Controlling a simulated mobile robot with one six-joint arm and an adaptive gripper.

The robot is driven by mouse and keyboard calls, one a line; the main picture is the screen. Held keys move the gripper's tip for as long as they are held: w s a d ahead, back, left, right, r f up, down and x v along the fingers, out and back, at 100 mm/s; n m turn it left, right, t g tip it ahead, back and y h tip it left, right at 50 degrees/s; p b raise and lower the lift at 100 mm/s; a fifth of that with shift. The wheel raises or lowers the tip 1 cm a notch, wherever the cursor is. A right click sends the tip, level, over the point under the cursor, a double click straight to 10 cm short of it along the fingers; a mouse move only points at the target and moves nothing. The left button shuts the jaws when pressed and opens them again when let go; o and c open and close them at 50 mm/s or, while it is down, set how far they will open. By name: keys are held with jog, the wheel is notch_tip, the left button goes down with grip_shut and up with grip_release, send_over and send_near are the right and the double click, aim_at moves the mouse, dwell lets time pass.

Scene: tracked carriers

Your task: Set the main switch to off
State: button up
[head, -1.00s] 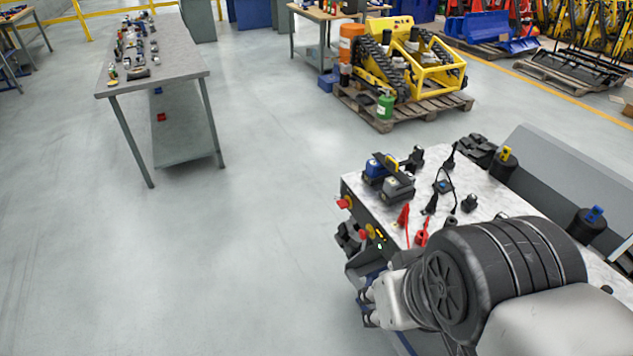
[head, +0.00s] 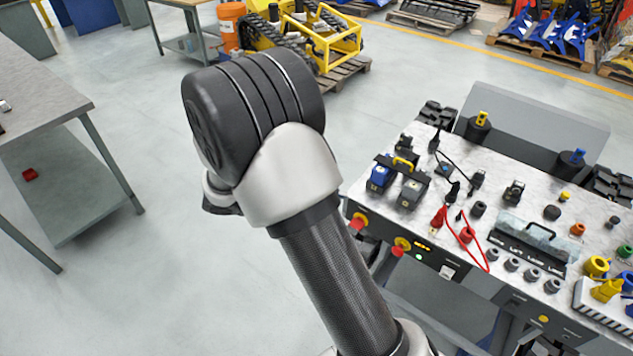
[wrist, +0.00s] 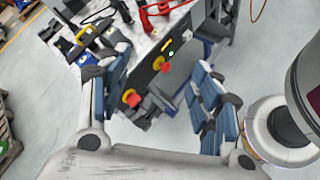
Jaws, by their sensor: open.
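The carrier's dark front panel (head: 432,258) bears two red switch handles on yellow discs. One red handle (head: 358,221) is near the panel's left end; the other red handle (head: 398,251) is to its right. I cannot tell which is the main switch, nor read their settings. A small green light glows beside the right one. In the wrist view the two handles show between the fingers, one nearer (wrist: 131,98) and one farther (wrist: 160,64). My gripper (wrist: 163,78) is open and empty, apart from both handles. In the head view my arm hides most of it.
A grey table (head: 45,100) stands at left. The floor between table and carrier is clear apart from my arm.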

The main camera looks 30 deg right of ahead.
jog(key=w+f+n+t+h, duration=0.25)
jog(key=f+n+t, duration=0.35)
jog(key=f, duration=0.9)
jog(key=w+f+n+t+h, duration=0.1)
jog(key=f+n+t+h, duration=0.25)
jog(key=f+n, duration=0.8)
jog(key=w+d+f+m+b, duration=0.1)
jog(key=w+d+f, duration=0.1)
jog(key=d, duration=0.6)
jog(key=w+d+f+m+y+b, duration=0.1)
jog(key=w+d, duration=0.3)
jog(key=d, duration=0.4)
jog(key=shift+w+d+f+m+t+b, duration=0.25)
jog(key=shift+w+f+m+t+b, duration=0.2)
jog(key=shift+m+b, duration=0.3)
jog(key=shift+c, duration=0.5)
jog(key=c, duration=1)
